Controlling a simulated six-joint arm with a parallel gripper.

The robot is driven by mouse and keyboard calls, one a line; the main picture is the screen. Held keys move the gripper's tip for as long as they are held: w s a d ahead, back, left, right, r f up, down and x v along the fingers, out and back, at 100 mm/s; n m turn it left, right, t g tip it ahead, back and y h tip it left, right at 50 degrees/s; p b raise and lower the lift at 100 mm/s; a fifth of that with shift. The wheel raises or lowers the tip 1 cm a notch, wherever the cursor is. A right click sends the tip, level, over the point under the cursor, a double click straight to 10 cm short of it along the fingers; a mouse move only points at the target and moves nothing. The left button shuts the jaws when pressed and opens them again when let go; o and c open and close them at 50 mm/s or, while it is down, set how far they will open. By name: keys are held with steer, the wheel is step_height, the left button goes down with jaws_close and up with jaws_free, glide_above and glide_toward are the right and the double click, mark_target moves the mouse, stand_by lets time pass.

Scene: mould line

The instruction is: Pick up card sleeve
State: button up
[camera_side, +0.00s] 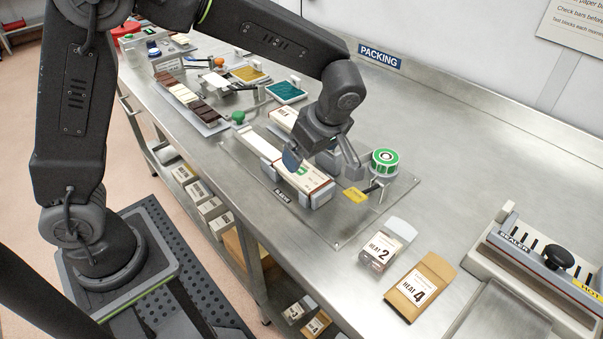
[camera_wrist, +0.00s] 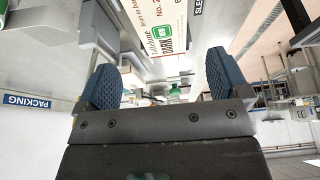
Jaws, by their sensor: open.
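The card sleeve (camera_side: 308,179) is cream with a dark edge and a green mark. It lies in a grey holder on the clear plate by the "SLEEVE" label. In the wrist view the sleeve (camera_wrist: 160,22) shows large at the top, with "DARK" printed on it. My gripper (camera_side: 322,160) is open over the sleeve, with jaws spread and pointing down. In the wrist view my gripper (camera_wrist: 164,86) has two blue ridged pads wide apart, with nothing held between them. Whether a pad touches the sleeve cannot be told.
A green-topped roll (camera_side: 383,161) and a yellow tag (camera_side: 355,194) stand close right of my gripper. Another cream box (camera_side: 283,117) lies behind it. A chocolate tray (camera_side: 192,107) is left. Packs "HEAT 2" (camera_side: 378,249) and "HEAT 4" (camera_side: 418,289) and a sealer (camera_side: 545,262) are at front right.

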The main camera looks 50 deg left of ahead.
mark_target(302, 172)
steer(key=x, duration=0.6)
steer(key=shift+s+d+f, duration=0.15)
steer(key=shift+d+f, duration=0.1)
steer(key=shift+f, duration=0.05)
steer(key=c, duration=1)
steer(key=shift+c, duration=0.2)
steer(key=shift+r, duration=0.1)
